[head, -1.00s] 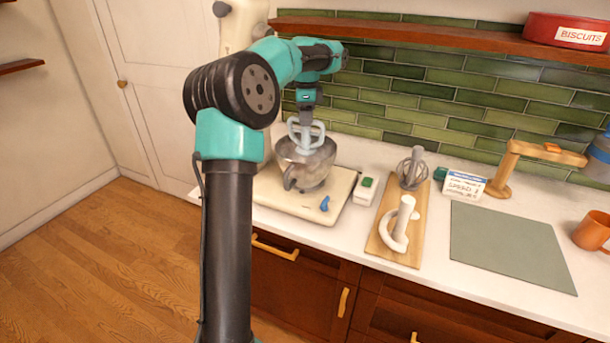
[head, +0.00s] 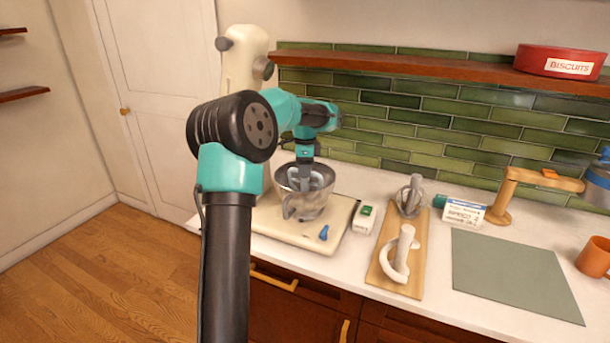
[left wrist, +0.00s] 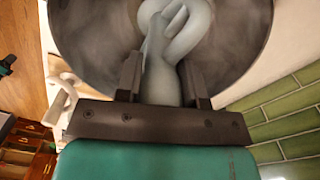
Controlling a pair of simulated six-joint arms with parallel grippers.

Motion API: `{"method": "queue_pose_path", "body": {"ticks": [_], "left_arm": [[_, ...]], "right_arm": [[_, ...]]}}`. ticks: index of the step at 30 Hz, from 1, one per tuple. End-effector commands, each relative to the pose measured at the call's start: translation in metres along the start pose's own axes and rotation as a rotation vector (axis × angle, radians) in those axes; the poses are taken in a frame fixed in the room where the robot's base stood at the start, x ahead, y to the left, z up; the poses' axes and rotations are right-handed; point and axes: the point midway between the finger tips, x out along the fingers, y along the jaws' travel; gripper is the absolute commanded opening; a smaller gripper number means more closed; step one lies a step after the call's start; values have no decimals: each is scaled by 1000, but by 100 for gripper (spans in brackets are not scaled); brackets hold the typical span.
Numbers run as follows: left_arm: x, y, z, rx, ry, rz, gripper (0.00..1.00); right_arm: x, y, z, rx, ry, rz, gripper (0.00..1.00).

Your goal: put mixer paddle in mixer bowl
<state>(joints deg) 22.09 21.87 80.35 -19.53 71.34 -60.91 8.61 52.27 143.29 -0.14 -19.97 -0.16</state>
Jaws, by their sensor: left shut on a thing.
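The mixer bowl (head: 308,204) is a metal bowl with a handle, standing on the cream mixer base (head: 283,226). My left gripper (head: 305,176) points down over the bowl's mouth and is shut on the pale grey mixer paddle (head: 318,181). The paddle's lower part is inside the bowl, below the rim. In the left wrist view the gripper (left wrist: 160,85) has its fingers on the paddle's stem, with the paddle loops (left wrist: 180,28) in front of the bowl's inner wall (left wrist: 90,35). Whether the paddle touches the bowl's bottom is hidden. My right gripper is not in view.
A whisk (head: 410,195) and a white dough hook (head: 400,255) are on a wooden board (head: 388,279). A green-buttoned box (head: 365,219) stands beside the mixer base. A grey-green mat (head: 510,275) lies bare at right. The mixer's cream column (head: 243,60) rises behind the arm.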

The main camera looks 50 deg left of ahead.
Motion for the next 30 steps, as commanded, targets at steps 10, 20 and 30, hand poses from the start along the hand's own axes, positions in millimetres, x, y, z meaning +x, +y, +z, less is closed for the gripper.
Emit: {"method": "queue_pose_path", "body": {"ticks": [10,20,30], "left_arm": [[22,0,0,0,0,-1,0],[25,0,0,0,0,0,42],[25,0,0,0,0,0,61]], "right_arm": [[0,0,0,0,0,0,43],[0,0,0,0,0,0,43],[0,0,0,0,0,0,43]]}}
